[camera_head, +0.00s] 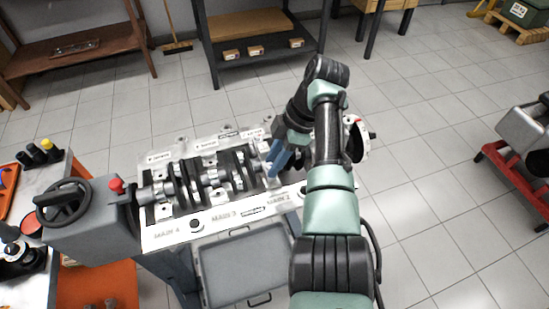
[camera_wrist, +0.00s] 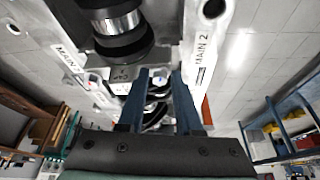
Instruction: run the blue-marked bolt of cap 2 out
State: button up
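My gripper (camera_head: 272,172) points down over the block near MAIN 2. In the wrist view, its two blue fingers (camera_wrist: 159,76) stand a gap apart over the cap area between two MAIN 2 labels. A small pale part with a bluish spot (camera_wrist: 158,82) shows between the fingertips; it may be the blue-marked bolt's head. I cannot tell whether the fingers touch it. The cap is largely hidden by my fingers.
A grey tray (camera_head: 245,268) lies in front of the block. A handwheel (camera_head: 62,203) and a red knob (camera_head: 116,185) are on the stand at left. A red engine stand (camera_head: 510,175) is at far right. Open tiled floor lies right of the block.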

jog(key=shift+r, duration=0.15)
jog(key=s+p+v, duration=0.1)
jog(key=v, duration=1.1)
jog(key=shift+w+r, duration=0.45)
jog(key=shift+w, duration=0.05)
